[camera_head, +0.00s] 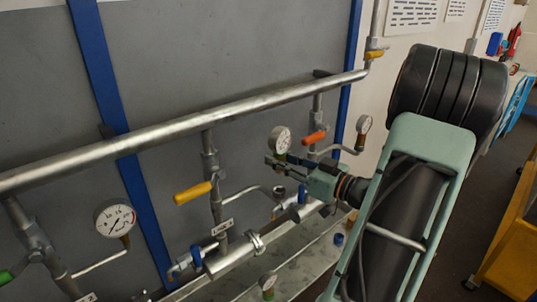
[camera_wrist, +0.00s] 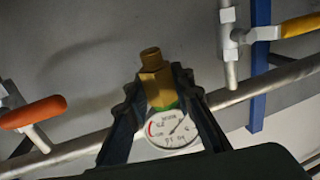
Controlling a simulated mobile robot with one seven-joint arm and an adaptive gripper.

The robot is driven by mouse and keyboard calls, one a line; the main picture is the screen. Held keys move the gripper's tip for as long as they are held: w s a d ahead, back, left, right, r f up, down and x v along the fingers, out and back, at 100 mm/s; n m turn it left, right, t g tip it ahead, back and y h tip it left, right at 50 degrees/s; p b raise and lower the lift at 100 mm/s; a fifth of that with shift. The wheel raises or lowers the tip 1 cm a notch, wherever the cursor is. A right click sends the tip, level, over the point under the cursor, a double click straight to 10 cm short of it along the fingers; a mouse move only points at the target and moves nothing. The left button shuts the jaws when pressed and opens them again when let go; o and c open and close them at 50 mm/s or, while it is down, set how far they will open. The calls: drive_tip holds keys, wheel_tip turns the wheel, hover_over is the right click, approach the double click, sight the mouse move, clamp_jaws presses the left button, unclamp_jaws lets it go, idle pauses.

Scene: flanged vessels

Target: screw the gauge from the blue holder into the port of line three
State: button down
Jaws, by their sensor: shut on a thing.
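My gripper (camera_head: 282,163) is shut on a gauge with a round white dial (camera_head: 280,139), held in the air in front of the panel. In the wrist view the gauge's dial (camera_wrist: 173,131) and its brass fitting (camera_wrist: 156,82), with a green band, show between the fingers (camera_wrist: 157,105). A dark open port (camera_head: 280,192) ends the branch pipe of the yellow-handled line, below and apart from the held gauge. Its label plate (camera_head: 223,227) is too small to read. A small blue cup-like piece (camera_head: 338,239), possibly the blue holder, stands on the bench.
Gauges sit on the green-handled line (camera_head: 116,219) and right of the orange handle (camera_head: 364,124). Another gauge (camera_head: 268,282) stands on the bench. A thick pipe (camera_head: 180,130) crosses the panel. A blue-handled pipe assembly (camera_head: 232,255) lies low in front.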

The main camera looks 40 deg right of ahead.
drive_tip(key=shift+s, duration=0.15)
drive_tip(key=shift+f+b, duration=1.85)
drive_tip(key=shift+f, duration=0.6)
drive_tip(key=shift+f, duration=0.15)
drive_tip(key=shift+f+b, duration=0.7)
drive_tip(key=shift+f, duration=0.2)
drive_tip(key=shift+r, duration=0.1)
drive_tip(key=m+h, duration=0.1)
drive_tip(key=h, duration=0.1)
drive_tip(key=shift+a+m+h, duration=0.1)
drive_tip(key=shift+m+h, duration=2)
drive_tip(key=shift+h, duration=1)
